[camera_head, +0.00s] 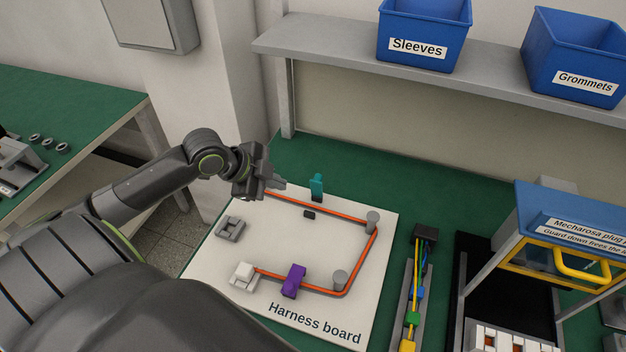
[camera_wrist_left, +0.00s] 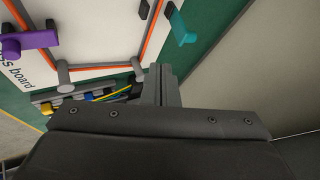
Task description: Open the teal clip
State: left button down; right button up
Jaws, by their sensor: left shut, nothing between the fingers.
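The teal clip (camera_head: 317,186) stands upright at the far edge of the white harness board (camera_head: 300,240), behind the orange cable (camera_head: 312,210). Its teal part does not lie across the cable. A small black block (camera_head: 309,214) sits on the near side of the cable. In the left wrist view the teal clip (camera_wrist_left: 181,24) is at the top, apart from the fingers. My left gripper (camera_head: 282,184) is shut and empty, a little left of the clip, above the board's far edge. It also shows in the left wrist view (camera_wrist_left: 161,72). My right gripper is not in view.
A purple clip (camera_head: 293,281) sits over the near run of cable. Grey posts (camera_head: 372,222) stand at the cable's bends. A grey connector holder (camera_head: 230,228) and a white connector (camera_head: 243,275) are at the left. A shelf (camera_head: 340,60) with blue bins overhangs behind.

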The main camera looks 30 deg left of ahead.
aim_at(318, 178)
pick_arm(q)
jog(key=shift+w+d+f+p, duration=0.3)
jog(key=shift+w+f+p, duration=0.15)
jog(key=shift+w+f, duration=0.95)
jog(key=shift+w+d+f+p, duration=0.35)
jog(key=shift+w+f, duration=0.55)
jog(key=shift+w, duration=0.9)
jog(key=shift+w+d+f+p, duration=0.25)
jog(key=shift+w+f+p, duration=0.25)
jog(key=shift+w+f, duration=0.9)
jog(key=shift+w+r, duration=0.25)
jog(key=shift+r, duration=0.05)
jog(key=shift+w+a+r+g+p, duration=0.1)
jog(key=shift+w+r+g+p, duration=0.15)
jog(key=shift+w+g+p, duration=0.25)
jog(key=shift+w, duration=0.2)
jog(key=shift+w+a, duration=0.15)
jog(key=shift+w, duration=0.25)
jog(key=shift+s, duration=0.15)
